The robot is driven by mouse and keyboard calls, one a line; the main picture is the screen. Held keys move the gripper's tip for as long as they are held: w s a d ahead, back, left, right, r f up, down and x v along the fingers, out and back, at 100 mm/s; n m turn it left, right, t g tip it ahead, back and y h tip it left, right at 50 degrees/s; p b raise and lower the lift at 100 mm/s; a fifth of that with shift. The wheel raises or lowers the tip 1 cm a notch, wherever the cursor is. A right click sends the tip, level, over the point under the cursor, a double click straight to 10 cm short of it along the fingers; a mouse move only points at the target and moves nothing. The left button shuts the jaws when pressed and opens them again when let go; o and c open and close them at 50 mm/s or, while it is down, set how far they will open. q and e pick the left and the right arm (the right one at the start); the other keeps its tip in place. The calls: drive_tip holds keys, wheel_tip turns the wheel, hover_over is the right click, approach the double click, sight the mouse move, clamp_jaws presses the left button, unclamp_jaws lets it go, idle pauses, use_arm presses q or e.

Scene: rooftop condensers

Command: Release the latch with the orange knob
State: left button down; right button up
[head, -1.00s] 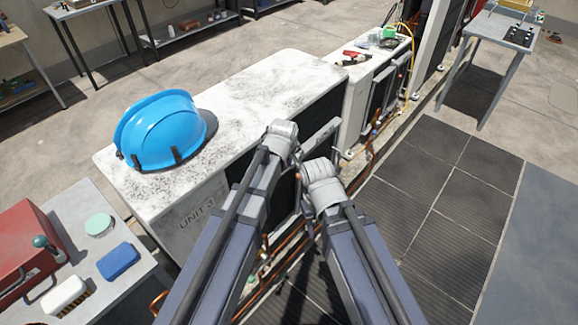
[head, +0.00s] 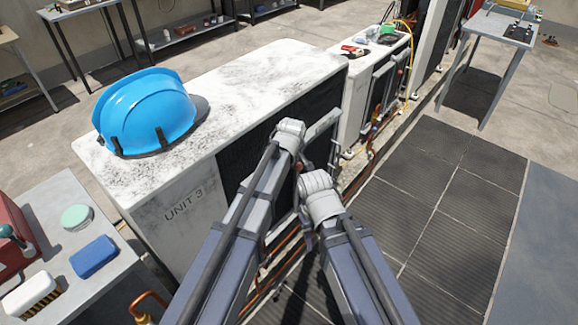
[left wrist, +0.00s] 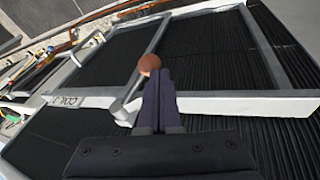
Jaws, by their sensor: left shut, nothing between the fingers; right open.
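The orange-brown round knob (left wrist: 149,63) shows in the left wrist view, just past the fingertips of my left gripper (left wrist: 159,72). It stands in front of the light grey frame of a dark finned coil panel (left wrist: 215,55). The left gripper's two dark fingers are pressed together and empty. Their tips overlap the knob's lower edge in the picture; I cannot tell if they touch it. In the head view my arms reach to the side of the white unit marked UNIT 3 (head: 150,192). My forearms hide both grippers' fingers there.
A blue hard hat (head: 145,115) lies on the white unit. At the left, a grey table (head: 55,205) holds a blue block, a brush and a red box. Copper pipes (head: 285,250) run low along the unit. Dark floor mats (head: 430,200) to the right are clear.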

sight(300, 170)
idle(0.3)
use_arm(q)
drive_tip(key=f+t+h+b, duration=0.1)
drive_tip(key=f+t+b, duration=0.1)
drive_tip(key=b, duration=0.3)
drive_tip(key=w+d+f+t+h+b, duration=0.1)
drive_tip(key=f+t+b, duration=0.1)
drive_tip(key=b, duration=0.3)
drive_tip(key=f+n+t+h+b, duration=0.1)
drive_tip(key=f+t+h+b, duration=0.1)
drive_tip(key=b, duration=0.3)
drive_tip(key=shift+w+d+f, duration=0.15)
drive_tip(key=shift+w, duration=0.2)
drive_tip(key=shift+w+d, duration=0.25)
drive_tip(key=shift+w, duration=0.1)
drive_tip(key=shift+w+d+f+b, duration=0.25)
drive_tip(key=shift+w+b, duration=0.1)
drive_tip(key=shift+b, duration=0.1)
drive_tip(key=shift+w+d, duration=0.1)
drive_tip(key=shift+f, duration=0.1)
